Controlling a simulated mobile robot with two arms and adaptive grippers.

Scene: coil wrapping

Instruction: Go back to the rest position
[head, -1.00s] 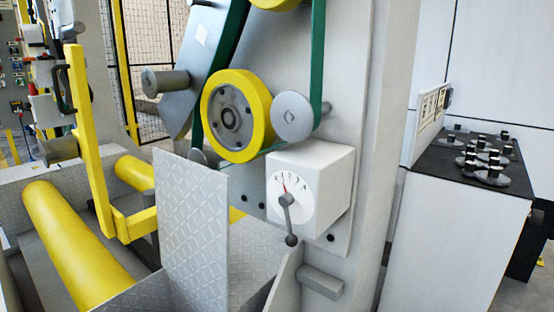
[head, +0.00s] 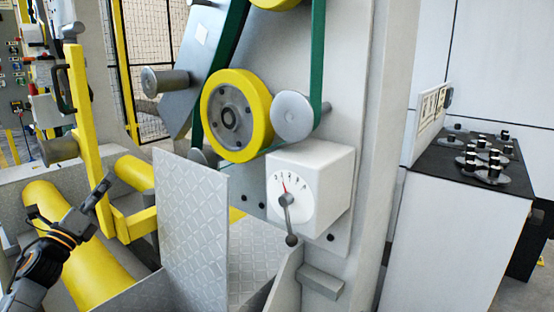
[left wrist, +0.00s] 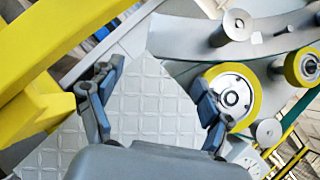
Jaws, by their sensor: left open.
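My left gripper (head: 70,208) is in the lower left of the head view, in front of a thick yellow roller (head: 95,275). In the left wrist view its two fingers (left wrist: 155,100) are apart with nothing between them. Beyond them is a grey diamond-plate panel (left wrist: 150,105), which also stands upright in the head view (head: 190,215). A white dial box (head: 312,190) with a grey lever is mounted on the machine, well to the right of the gripper. My right gripper is in neither view.
A yellow upright bar (head: 88,140) stands close to the left gripper. A yellow wheel (head: 236,115) and green belt (head: 317,70) are on the grey machine. At right is a console (head: 480,160) with several black knobs. Floor shows little free room at left.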

